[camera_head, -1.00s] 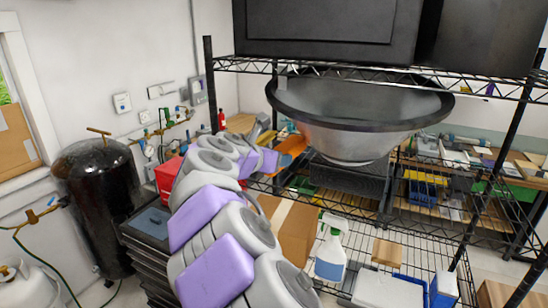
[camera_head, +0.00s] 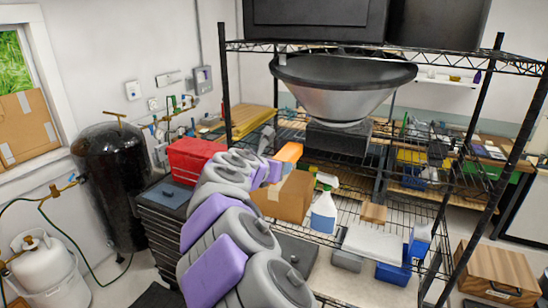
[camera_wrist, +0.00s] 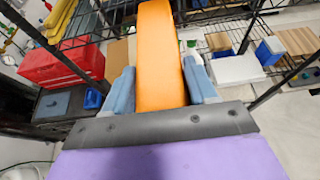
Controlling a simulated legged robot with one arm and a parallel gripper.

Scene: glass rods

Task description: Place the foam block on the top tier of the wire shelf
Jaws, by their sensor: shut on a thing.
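An orange block, which I take as the foam block (camera_head: 289,152), is held in my gripper (camera_head: 273,168). In the wrist view the block (camera_wrist: 158,50) stands out lengthwise between the two blue-grey fingers of my gripper (camera_wrist: 160,88), which are shut on it. The black wire shelf (camera_head: 227,92) is in front of me. Its top tier (camera_head: 468,61) runs across the upper part of the head view, well above my gripper in the picture. The exact gap between block and shelf is hard to tell.
Large black boxes (camera_head: 318,20) stand on the top tier. A wide metal bowl (camera_head: 340,95) sits below it. Lower down are a cardboard box (camera_head: 285,198), spray bottle (camera_head: 324,212) and blue bins. A red toolbox (camera_head: 193,160) and black tank (camera_head: 112,185) are left.

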